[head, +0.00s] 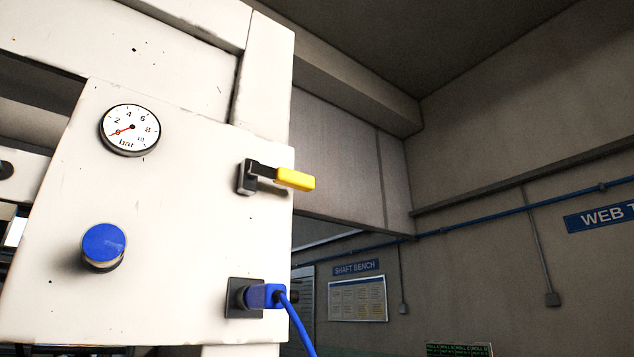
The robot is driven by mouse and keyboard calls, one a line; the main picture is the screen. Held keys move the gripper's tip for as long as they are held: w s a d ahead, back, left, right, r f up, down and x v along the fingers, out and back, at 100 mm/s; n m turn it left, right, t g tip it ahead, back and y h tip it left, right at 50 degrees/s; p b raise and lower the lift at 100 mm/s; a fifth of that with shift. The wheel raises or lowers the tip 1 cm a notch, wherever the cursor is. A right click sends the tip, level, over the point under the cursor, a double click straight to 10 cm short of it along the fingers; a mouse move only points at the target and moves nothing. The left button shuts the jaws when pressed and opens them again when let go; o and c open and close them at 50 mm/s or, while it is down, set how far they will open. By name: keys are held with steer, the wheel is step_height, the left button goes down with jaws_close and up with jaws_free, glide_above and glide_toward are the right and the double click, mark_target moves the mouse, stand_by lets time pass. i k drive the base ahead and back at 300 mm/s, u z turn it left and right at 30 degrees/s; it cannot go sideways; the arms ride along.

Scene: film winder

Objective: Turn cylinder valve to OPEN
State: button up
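The valve shows in the head view as a lever with a yellow grip (295,179) on a black arm and a dark square base (245,178), at the upper right of a white panel (180,225). The lever points to the right and slightly down, its yellow end reaching past the panel's right edge. No OPEN or CLOSED marking is legible near it. A round pressure gauge (131,129) marked in bar sits at the panel's upper left, its red needle pointing at about 0. My gripper is not in view.
A blue round knob (103,245) sticks out at the panel's lower left. A blue connector (263,296) with a blue hose sits below the lever, the hose hanging down to the right. The space right of the panel looks free, with a wall and signs far behind.

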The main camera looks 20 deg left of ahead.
mark_target(283, 176)
steer(key=i, duration=0.55)
steer(key=u, duration=2)
steer(key=i, duration=0.2)
steer(key=z, duration=0.6)
